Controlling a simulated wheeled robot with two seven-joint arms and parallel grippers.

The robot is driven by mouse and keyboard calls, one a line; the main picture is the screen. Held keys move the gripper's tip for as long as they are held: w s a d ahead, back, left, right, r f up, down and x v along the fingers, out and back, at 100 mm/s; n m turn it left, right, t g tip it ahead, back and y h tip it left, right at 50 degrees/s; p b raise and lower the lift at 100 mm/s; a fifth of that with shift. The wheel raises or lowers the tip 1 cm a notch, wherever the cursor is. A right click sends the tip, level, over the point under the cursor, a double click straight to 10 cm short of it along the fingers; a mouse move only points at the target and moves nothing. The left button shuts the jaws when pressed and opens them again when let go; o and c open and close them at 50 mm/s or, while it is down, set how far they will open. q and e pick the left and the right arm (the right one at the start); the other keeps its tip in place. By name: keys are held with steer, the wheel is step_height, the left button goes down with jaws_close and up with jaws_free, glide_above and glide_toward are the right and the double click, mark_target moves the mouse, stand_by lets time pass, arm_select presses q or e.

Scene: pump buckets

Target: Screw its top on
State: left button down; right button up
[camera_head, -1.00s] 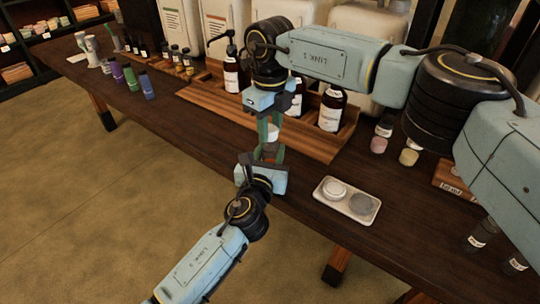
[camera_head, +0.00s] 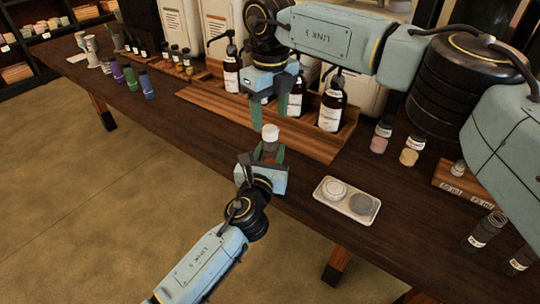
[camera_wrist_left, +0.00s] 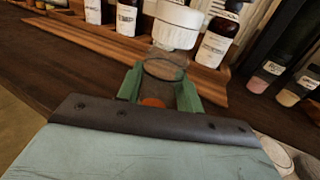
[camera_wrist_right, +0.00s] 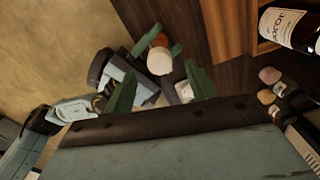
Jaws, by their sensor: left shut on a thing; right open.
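A small jar (camera_wrist_left: 165,66) with clear upper walls and something orange low down is held upright between the green fingers of my left gripper (camera_head: 267,153). A white ribbed top (camera_head: 270,133) sits on the jar's mouth; it also shows in the left wrist view (camera_wrist_left: 177,26). I cannot tell how tightly it is seated. My right gripper (camera_head: 287,116) is open and empty, above the top and apart from it. In the right wrist view the top (camera_wrist_right: 159,61) lies beyond and between its spread fingers. The jar is mostly hidden by the left fingers in the head view.
A wooden rack (camera_head: 320,145) with brown pump bottles (camera_head: 331,105) stands behind the grippers. A pale tray (camera_head: 347,200) with a white and a grey disc lies to the right. Small jars (camera_head: 409,156) stand further right. The table's front edge runs beneath my left arm.

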step_height(320, 180, up, 8)
stand_by(0.4)
arm_select(q)
steer(key=c, duration=0.8)
jaws_free()
steer(key=shift+c, duration=0.2)
steer(key=p+v, duration=0.2)
steer(key=v, duration=1.1)
steer(key=shift+s+p, duration=0.25)
steer(key=shift+p, duration=0.15)
arm_select(e)
step_height(320, 180, up, 3)
steer(key=shift+f, duration=0.1)
